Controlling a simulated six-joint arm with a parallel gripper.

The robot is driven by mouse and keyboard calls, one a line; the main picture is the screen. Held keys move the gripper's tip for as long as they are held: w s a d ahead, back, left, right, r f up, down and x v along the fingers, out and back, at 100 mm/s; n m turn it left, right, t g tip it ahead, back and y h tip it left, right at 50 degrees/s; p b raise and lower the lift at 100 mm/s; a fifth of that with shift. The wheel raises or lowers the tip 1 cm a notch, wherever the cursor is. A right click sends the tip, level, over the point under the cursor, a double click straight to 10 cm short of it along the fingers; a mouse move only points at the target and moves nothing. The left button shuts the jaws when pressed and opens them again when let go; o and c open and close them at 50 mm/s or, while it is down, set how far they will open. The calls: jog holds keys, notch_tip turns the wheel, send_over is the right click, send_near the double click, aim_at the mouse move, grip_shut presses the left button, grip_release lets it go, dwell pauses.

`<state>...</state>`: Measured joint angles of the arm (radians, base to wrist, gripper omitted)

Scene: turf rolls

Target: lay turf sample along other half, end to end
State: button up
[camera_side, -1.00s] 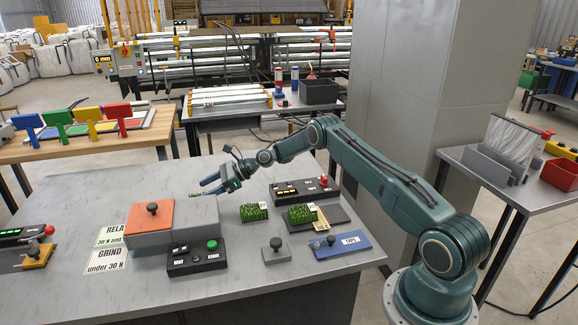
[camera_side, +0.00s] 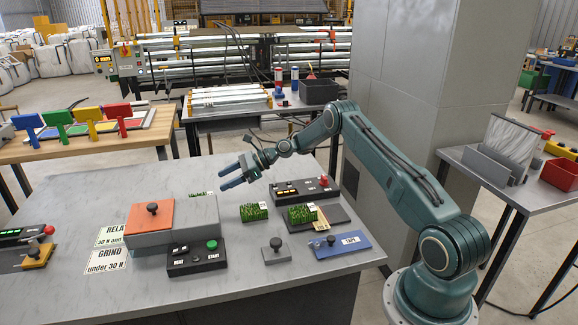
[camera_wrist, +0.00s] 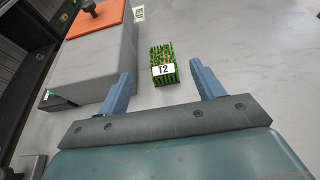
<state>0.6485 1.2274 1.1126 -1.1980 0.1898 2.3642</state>
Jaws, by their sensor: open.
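My gripper (camera_side: 224,177) is open and empty above the grey table, behind the grey block (camera_side: 190,225). A green turf sample (camera_side: 200,194) lies behind that block, mostly hidden by it in the side view. In the wrist view a turf sample labelled T2 (camera_wrist: 162,69) lies on the table ahead of my open fingers, apart from them. A second turf sample (camera_side: 254,212) stands on the table right of the block.
An orange plate with a black knob (camera_side: 152,212) tops the block's left part. A control box with a green button (camera_side: 197,257), a grey knob piece (camera_side: 275,251), a blue panel (camera_side: 342,244) and a box with a red button (camera_side: 304,190) stand around. The table's left rear is clear.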

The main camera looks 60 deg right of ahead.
jog(key=shift+a+r, duration=0.2)
jog(key=shift+r, duration=0.25)
jog(key=s+a+r+n+g+h, duration=0.25)
jog(key=a+r+n, duration=0.5)
jog(key=r, duration=0.55)
jog(key=s+a+r+n+h, duration=0.3)
jog(key=s+a+r+n, duration=0.45)
jog(key=s+r, duration=0.3)
jog(key=s+a+r+n+h, duration=0.25)
jog(key=s+n, duration=0.35)
jog(key=s, duration=0.9)
jog(key=s+f+n, duration=0.1)
jog(key=s+n, duration=0.2)
jog(key=s, duration=0.5)
jog(key=s+f+n+g+h, duration=0.1)
jog(key=s+f+n, duration=0.1)
jog(key=s, duration=0.6)
jog(key=shift+s+d+f+n, duration=0.2)
jog(key=shift+d+n, duration=0.25)
jog(key=shift+n, duration=0.05)
jog(key=shift+o, duration=0.4)
